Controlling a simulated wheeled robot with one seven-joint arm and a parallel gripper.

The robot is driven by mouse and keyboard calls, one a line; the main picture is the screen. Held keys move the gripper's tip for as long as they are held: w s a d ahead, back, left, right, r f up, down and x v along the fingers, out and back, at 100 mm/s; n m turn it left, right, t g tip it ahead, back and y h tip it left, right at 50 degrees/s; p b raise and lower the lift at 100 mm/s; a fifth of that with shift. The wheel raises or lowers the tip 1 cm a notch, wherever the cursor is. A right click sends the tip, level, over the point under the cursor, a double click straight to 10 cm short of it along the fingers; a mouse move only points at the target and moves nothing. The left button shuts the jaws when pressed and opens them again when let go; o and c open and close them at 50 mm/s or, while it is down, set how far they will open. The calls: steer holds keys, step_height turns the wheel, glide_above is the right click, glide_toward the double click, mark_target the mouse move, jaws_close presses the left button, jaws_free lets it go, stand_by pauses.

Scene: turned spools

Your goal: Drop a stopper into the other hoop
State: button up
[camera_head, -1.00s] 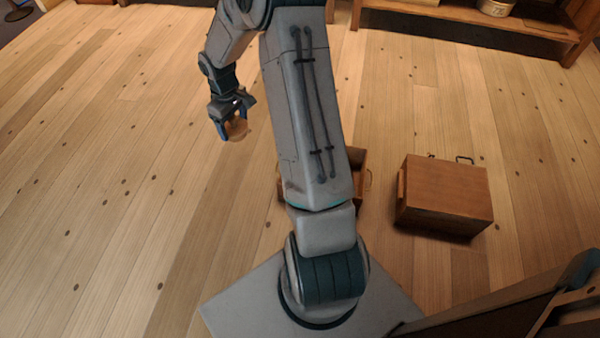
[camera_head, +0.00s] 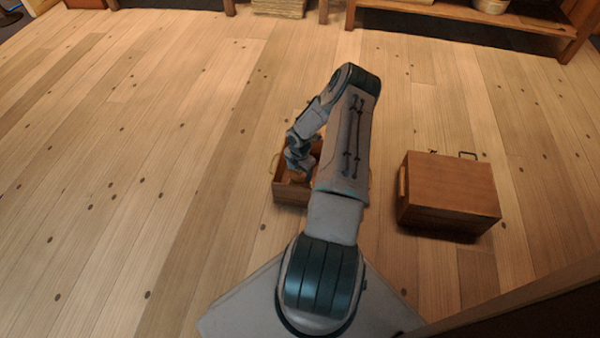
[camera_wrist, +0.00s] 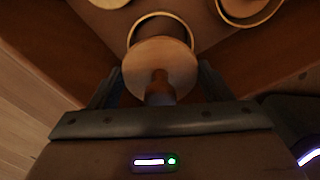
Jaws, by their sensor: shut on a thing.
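In the wrist view my gripper (camera_wrist: 162,88) is shut on a wooden stopper (camera_wrist: 150,62), a round pale disc with a darker stem toward me. Just beyond the stopper is a hoop (camera_wrist: 183,20), a thin pale ring partly hidden by the disc; I cannot tell whether they touch. A second hoop (camera_wrist: 274,12) is at the upper right, cut off by the frame. A pale round piece (camera_wrist: 108,2) is at the top edge. In the head view my gripper (camera_head: 299,172) is over the open wooden box (camera_head: 287,194).
Box walls (camera_wrist: 80,45) rise close around my gripper in the wrist view. A closed brown wooden box (camera_head: 448,190) stands to the right of the open one. A shelf (camera_head: 470,18) is at the back. The floor (camera_head: 130,170) at left is clear.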

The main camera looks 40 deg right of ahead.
steer(key=shift+f+b, duration=0.8)
steer(key=shift+f, duration=0.7)
steer(key=shift+f+b, duration=0.2)
steer(key=shift+b, duration=0.1)
steer(key=shift+f+b, duration=0.35)
steer(key=shift+f, duration=0.05)
steer(key=shift+d+f, duration=0.1)
steer(key=shift+f, duration=0.15)
stand_by(0.5)
steer(key=shift+f+b, duration=0.35)
steer(key=shift+b, duration=0.25)
steer(key=shift+f, duration=0.2)
stand_by(0.4)
steer(key=o, duration=1.1)
steer(key=shift+o, duration=0.3)
